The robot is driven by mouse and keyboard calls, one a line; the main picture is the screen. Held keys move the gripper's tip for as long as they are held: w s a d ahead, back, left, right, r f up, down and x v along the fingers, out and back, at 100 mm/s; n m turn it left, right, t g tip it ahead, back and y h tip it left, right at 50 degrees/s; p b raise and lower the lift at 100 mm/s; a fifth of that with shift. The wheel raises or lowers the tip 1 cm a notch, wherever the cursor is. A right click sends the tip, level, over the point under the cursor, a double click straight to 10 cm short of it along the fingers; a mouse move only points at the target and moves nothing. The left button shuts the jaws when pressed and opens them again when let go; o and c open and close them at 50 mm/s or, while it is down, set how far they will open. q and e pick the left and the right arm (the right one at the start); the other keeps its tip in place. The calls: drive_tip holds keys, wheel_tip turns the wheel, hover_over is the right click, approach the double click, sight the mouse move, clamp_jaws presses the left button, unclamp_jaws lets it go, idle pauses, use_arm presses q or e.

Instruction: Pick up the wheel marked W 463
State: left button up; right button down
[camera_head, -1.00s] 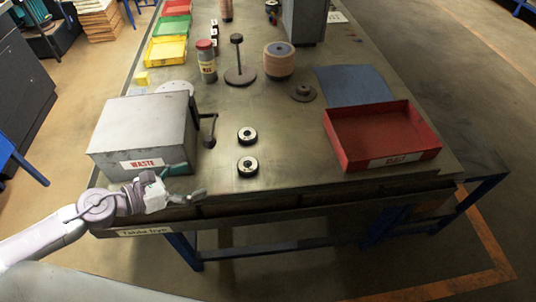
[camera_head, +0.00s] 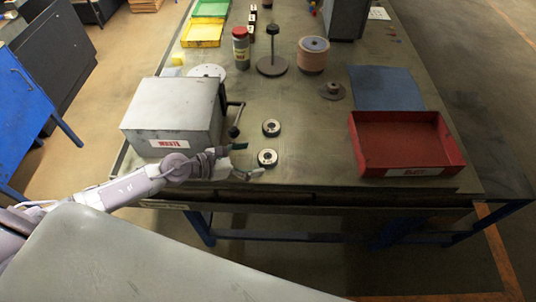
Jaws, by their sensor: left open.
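Two small dark wheels with pale centres lie flat on the metal bench, a nearer wheel (camera_head: 267,158) and a farther wheel (camera_head: 271,127). Their markings are too small to read, so I cannot tell which is W 463. My left gripper (camera_head: 243,162) is open and empty at the bench's front edge, just left of the nearer wheel. Its fingers point toward that wheel, and I cannot tell whether they touch it. My right gripper is out of view.
A grey waste box (camera_head: 172,115) with a side handle (camera_head: 236,118) stands left of the wheels. A red tray (camera_head: 408,145) is at the right.

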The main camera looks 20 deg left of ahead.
sight(267, 156)
use_arm(q)
drive_tip(key=shift+w+d, duration=0.2)
drive_tip(key=shift+d, duration=0.05)
drive_tip(key=p+x, duration=0.1)
drive_tip(key=x, duration=0.2)
drive_tip(key=shift+w+d+p, duration=0.15)
drive_tip(key=shift+d+p, duration=0.2)
drive_tip(key=shift+p, duration=0.05)
drive_tip(key=shift+w+d+f, duration=0.3)
drive_tip(key=shift+d+f, duration=0.05)
drive_tip(key=shift+s+a, duration=0.1)
drive_tip(key=c, duration=1.3)
drive_tip(key=shift+c, duration=0.2)
drive_tip(key=shift+r, duration=0.1)
